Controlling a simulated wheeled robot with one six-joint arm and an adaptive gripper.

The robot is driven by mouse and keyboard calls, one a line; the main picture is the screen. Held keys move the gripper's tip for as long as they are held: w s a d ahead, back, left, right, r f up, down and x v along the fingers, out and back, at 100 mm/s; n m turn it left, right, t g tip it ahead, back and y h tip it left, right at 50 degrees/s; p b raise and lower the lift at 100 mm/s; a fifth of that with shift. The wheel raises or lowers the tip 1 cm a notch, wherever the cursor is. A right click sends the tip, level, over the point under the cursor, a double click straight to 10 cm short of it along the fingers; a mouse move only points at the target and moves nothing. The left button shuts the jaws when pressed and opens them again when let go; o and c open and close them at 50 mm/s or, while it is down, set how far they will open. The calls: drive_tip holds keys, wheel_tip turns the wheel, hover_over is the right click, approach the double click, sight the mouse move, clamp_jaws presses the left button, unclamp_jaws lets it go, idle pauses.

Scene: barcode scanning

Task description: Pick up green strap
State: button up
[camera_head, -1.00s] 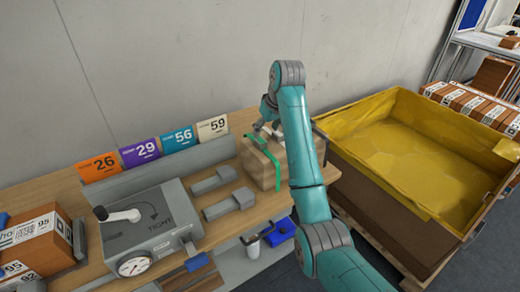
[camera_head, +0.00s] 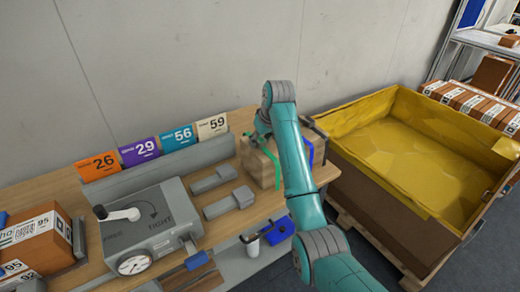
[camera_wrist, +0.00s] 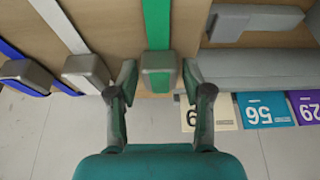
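The green strap (camera_wrist: 157,25) runs down a cardboard box (camera_wrist: 110,25) in the wrist view, with a grey buckle (camera_wrist: 159,73) at its near end. My gripper (camera_wrist: 160,76) is open, one fingertip on each side of this buckle. A gap shows on both sides, so the fingers do not visibly grip it. In the head view the green strap (camera_head: 277,172) hangs over the near side of the box (camera_head: 256,166) at the right end of the bench. There my arm hides part of the box and most of my gripper.
A white strap (camera_wrist: 62,22) and a blue strap (camera_wrist: 20,60), with grey buckles, lie left of the green one. Numbered cards (camera_head: 138,152) and a grey crank device (camera_head: 150,235) stand on the bench. A yellow-lined bin (camera_head: 410,150) is at right.

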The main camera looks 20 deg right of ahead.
clamp_jaws()
